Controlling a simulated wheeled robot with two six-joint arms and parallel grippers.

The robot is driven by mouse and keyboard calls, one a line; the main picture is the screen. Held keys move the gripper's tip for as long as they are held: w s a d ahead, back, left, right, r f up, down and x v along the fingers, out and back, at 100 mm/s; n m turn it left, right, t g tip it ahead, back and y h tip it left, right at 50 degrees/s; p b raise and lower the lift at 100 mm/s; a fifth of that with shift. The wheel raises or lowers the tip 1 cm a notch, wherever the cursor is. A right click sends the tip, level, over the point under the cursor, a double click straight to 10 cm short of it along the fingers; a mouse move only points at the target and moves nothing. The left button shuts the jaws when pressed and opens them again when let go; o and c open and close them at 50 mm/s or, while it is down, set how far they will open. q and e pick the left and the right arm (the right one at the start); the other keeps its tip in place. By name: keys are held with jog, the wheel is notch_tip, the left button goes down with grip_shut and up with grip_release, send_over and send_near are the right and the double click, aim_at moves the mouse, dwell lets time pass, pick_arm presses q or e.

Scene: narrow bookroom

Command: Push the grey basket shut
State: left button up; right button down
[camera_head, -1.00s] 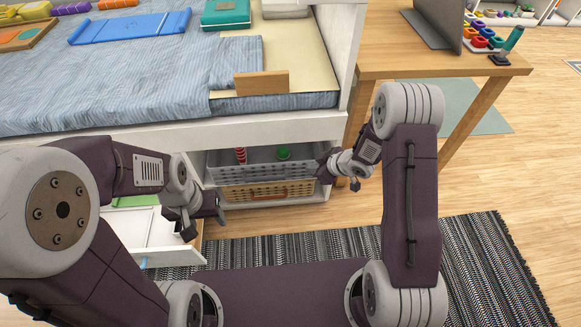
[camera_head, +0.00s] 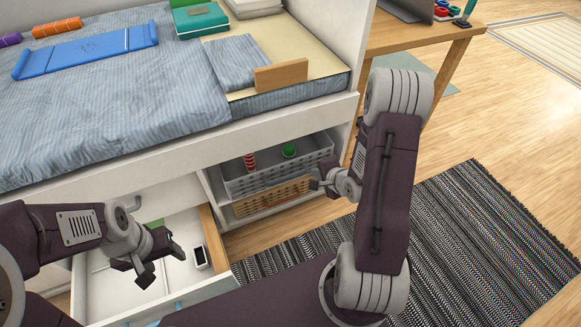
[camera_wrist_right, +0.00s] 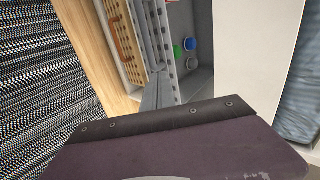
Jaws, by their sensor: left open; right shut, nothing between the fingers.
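The grey basket (camera_head: 262,181) is a perforated open bin in the low shelf under the bed. A red striped thing (camera_head: 249,161) and a green thing (camera_head: 289,150) are inside it. In the right wrist view the basket's perforated wall (camera_wrist_right: 163,40) runs up the top middle. My right gripper (camera_head: 318,181) is shut and empty at the right end of the basket's front; I cannot tell whether it touches. Its fingers (camera_wrist_right: 160,92) point at the basket in the wrist view. My left gripper (camera_head: 163,265) is open and empty above a white drawer.
A tan woven basket (camera_head: 285,194) with a handle sits below the grey one. The white drawer (camera_head: 100,283) stands open at the left, with a small dark-faced device (camera_head: 200,257) in it. A wooden desk (camera_head: 425,38) is at right. A striped rug (camera_head: 470,230) covers the floor.

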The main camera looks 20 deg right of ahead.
jog(key=b+x, duration=0.2)
jog(key=x, duration=0.1)
jog(key=d+b+x, duration=0.1)
jog(key=x, duration=0.2)
jog(key=d+b+x, duration=0.1)
jog(key=b+x, duration=0.1)
jog(key=x, duration=0.1)
jog(key=shift+a+f+b, duration=0.1)
jog(key=shift+f+b, duration=0.2)
jog(key=shift+f, duration=0.3)
jog(key=w+b, duration=0.1)
jog(key=w, duration=0.2)
jog(key=shift+w+f+b, duration=0.1)
jog(key=shift+w+b, duration=0.2)
jog(key=shift+w, duration=0.45)
pick_arm(q)
notch_tip(320, 180, down, 8)
jog(key=shift+d+r, duration=0.25)
